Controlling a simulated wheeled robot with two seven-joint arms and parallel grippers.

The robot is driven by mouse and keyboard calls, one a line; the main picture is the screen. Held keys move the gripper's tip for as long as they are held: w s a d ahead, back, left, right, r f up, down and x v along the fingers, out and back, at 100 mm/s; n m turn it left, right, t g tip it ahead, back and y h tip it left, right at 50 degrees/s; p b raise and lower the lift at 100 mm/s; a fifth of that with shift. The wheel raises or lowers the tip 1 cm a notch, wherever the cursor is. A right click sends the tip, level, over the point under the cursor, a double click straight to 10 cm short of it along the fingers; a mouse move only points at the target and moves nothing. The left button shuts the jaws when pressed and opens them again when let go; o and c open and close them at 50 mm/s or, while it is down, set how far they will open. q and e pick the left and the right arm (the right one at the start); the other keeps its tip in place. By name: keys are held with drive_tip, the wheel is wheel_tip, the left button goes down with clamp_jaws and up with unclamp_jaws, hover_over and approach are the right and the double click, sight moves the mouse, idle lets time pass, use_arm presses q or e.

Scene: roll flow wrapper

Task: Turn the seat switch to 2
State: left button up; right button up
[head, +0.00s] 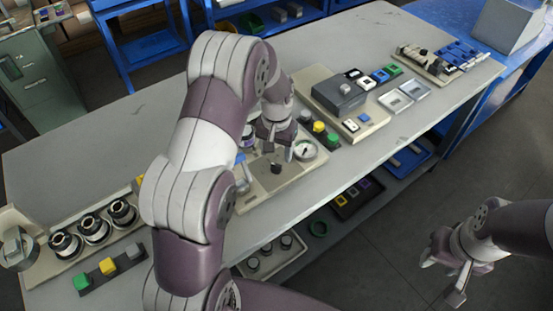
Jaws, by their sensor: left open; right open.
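A beige control panel (255,203) lies on the grey table, partly hidden behind my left arm. On it is a small black knob (276,168), which may be the seat switch; its number marks are too small to read. A round white gauge (304,151) sits at the panel's right, and a blue-topped part (240,158) shows at its left. My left gripper (280,146) is open and points down over the back of this panel, near the knob and gauge. Contact cannot be told. My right gripper (443,279) is open and empty, out over the floor.
Black round parts (93,228) and a button strip (108,267) are at front left. The table's back left is clear.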

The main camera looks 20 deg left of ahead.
sight(276, 164)
use_arm(q)
wheel_tip(276, 164, up, 8)
idle(0.5)
